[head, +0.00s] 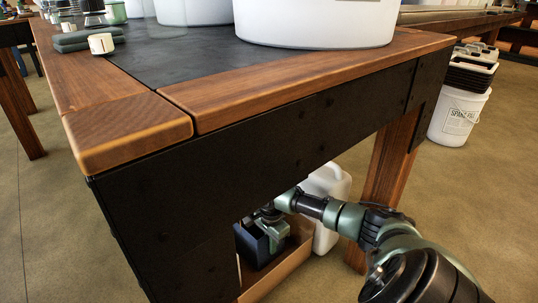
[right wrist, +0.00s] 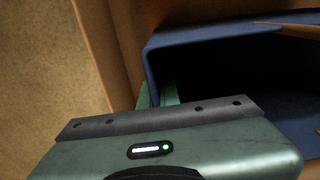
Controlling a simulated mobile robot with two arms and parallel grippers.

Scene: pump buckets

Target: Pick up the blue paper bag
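In the right wrist view the blue bag's rim (right wrist: 215,35) and dark inside fill the upper right. My right gripper (head: 272,236) reaches down at the bag's top edge. In the wrist view its green fingertips (right wrist: 158,95) show at the bag's left wall, one on each side of it as far as I can see. The gripper body hides most of the fingers, so I cannot tell whether they press on the wall. My left gripper is not in view.
A white jug (head: 330,190) stands just behind my right arm. A white bucket (head: 460,115) with black trays on it stands at the right.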

